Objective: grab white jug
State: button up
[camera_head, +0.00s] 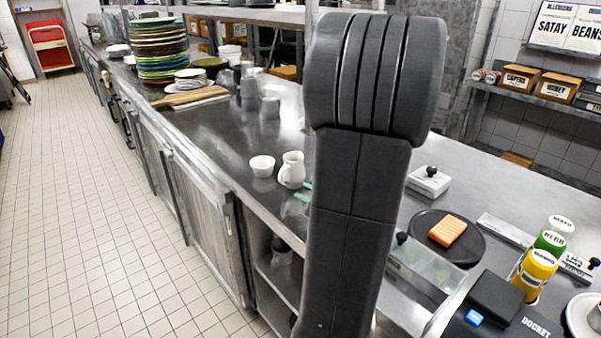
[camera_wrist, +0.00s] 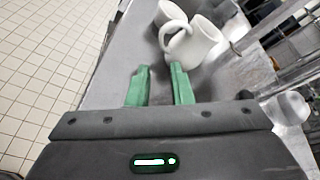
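The white jug (camera_head: 292,170) stands upright on the steel counter, with its handle on the left side. It also shows in the wrist view (camera_wrist: 197,44), just beyond the fingertips and a little to the right, its handle towards the left. My gripper (camera_wrist: 160,78) has two green fingers, apart with nothing between them. The right fingertip is close to the jug; I cannot tell if it touches.
A small white bowl (camera_head: 262,166) stands just left of the jug. Grey metal containers (camera_head: 270,108), a wooden board (camera_head: 190,97) and a tall plate stack (camera_head: 163,50) are further back. A black plate (camera_head: 470,248) with an orange block is at the right. The counter's front edge is near.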

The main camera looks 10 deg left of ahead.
aim_at(283, 183)
jog(key=p+x, duration=0.1)
jog(key=x, duration=0.9)
jog(key=shift+w+a, duration=0.15)
jog(key=shift+w, duration=0.15)
grip_shut()
